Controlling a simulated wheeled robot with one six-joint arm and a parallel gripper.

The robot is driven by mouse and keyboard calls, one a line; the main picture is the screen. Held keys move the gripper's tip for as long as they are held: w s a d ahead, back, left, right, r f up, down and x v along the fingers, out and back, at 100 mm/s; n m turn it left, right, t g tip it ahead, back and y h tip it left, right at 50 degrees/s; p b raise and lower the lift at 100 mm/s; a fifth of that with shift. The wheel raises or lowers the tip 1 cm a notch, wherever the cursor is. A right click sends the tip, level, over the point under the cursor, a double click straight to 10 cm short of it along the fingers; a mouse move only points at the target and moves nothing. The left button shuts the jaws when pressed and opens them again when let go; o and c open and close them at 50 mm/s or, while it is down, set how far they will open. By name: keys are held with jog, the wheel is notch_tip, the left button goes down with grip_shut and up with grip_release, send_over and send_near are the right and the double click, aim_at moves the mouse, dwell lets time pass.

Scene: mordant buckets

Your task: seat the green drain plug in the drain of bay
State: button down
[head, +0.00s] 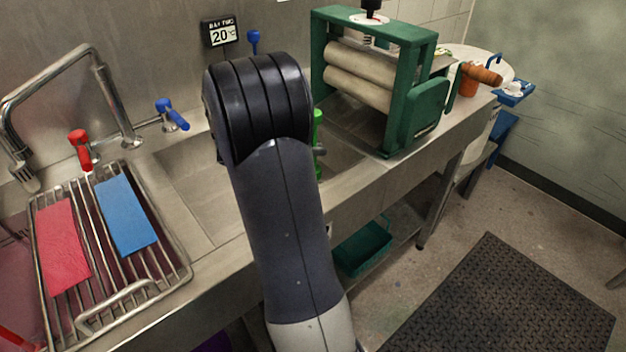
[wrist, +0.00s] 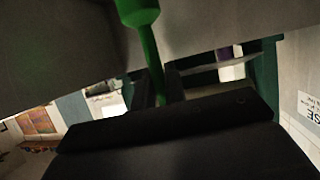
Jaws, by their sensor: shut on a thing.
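The green drain plug (wrist: 140,14) fills the top middle of the wrist view, its wide end at the top and its thin stem running down between the dark fingers. My gripper (wrist: 160,88) is shut on that stem. In the head view a green upright piece (head: 317,118), which looks like the same plug, shows just right of my arm, over or in a steel bay (head: 343,160). My arm hides most of the gripper there. No drain opening is visible, so I cannot tell how the plug stands to it.
A green-framed roller wringer (head: 408,95) stands close on the right. To the left, a wire rack (head: 178,262) holds red and blue cloths, near a red tap (head: 80,146), a blue tap (head: 172,113) and a curved steel spout (head: 92,62). A steel bay (head: 195,185) left of my arm looks empty.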

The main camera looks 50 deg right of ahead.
jog(key=shift+f+b, duration=0.5)
jog(key=shift+f, duration=2.5)
jog(key=shift+f, duration=0.1)
jog(key=c, duration=1.5)
grip_release()
jog(key=shift+o, duration=0.2)
jog(key=shift+w+a+r, duration=0.1)
jog(key=shift+a+r, duration=0.05)
jog(key=shift+r, duration=0.1)
jog(key=p+v, duration=0.1)
jog(key=v, duration=1)
jog(key=shift+a, duration=0.3)
